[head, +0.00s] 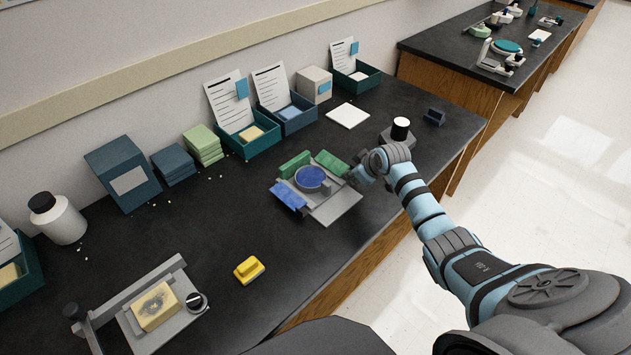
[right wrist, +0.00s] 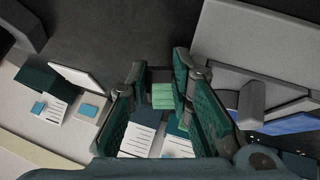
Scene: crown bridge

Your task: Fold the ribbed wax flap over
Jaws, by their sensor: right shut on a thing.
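A grey fixture (head: 334,207) stands on the dark bench and carries a round blue disc (head: 311,178). A green ribbed flap (head: 331,162) is at its back right and shows between my fingers in the right wrist view (right wrist: 163,96). Another green piece (head: 294,164) stands at the back left, and a blue ribbed piece (head: 288,196) lies at the left. My right gripper (head: 357,178) is at the fixture's right side, shut on the green ribbed flap; its fingertips are partly hidden in the head view. My left gripper is not in view.
A grey frame (head: 137,301) with a yellow block stands front left, near a small yellow piece (head: 249,269). Trays with cards (head: 257,134) and a green stack (head: 203,145) line the wall. A black-topped stand (head: 400,130) is close behind my right wrist.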

